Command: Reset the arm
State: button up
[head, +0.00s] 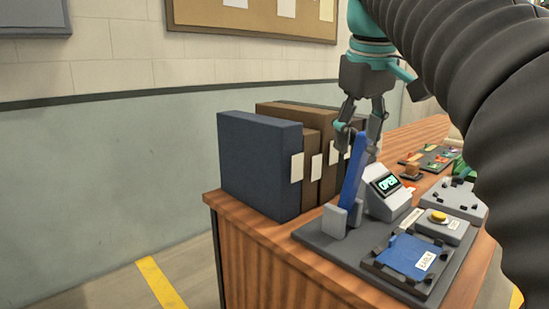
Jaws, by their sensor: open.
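My gripper (358,133) points down over the table (255,236), with its fingers apart. The top of a blue upright panel (353,175) shows between or just in front of the fingertips; I cannot tell if they touch it. The panel stands slightly tilted in a grey holder (334,220) on a dark base. My arm, with a teal wrist, comes down from the top right, partly behind a thick dark ribbed hose (500,110).
A dark blue binder (258,168) and brown binders (312,165) stand left of the gripper. The hose hides the right side.

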jog(key=s+f+m, duration=0.1)
jog(key=s+f, duration=0.4)
jog(key=f, duration=0.5)
jog(key=s+a+f+m+t, duration=0.1)
jog(key=s+f, duration=0.4)
jog(key=f, duration=0.6)
jog(key=s+a+f+m+t, duration=0.1)
jog(key=s+f, duration=0.3)
jog(key=f, duration=0.7)
jog(key=shift+s+f+m+y, duration=0.15)
jog(key=shift+s+m+y, duration=0.2)
jog(key=shift+m, duration=0.45)
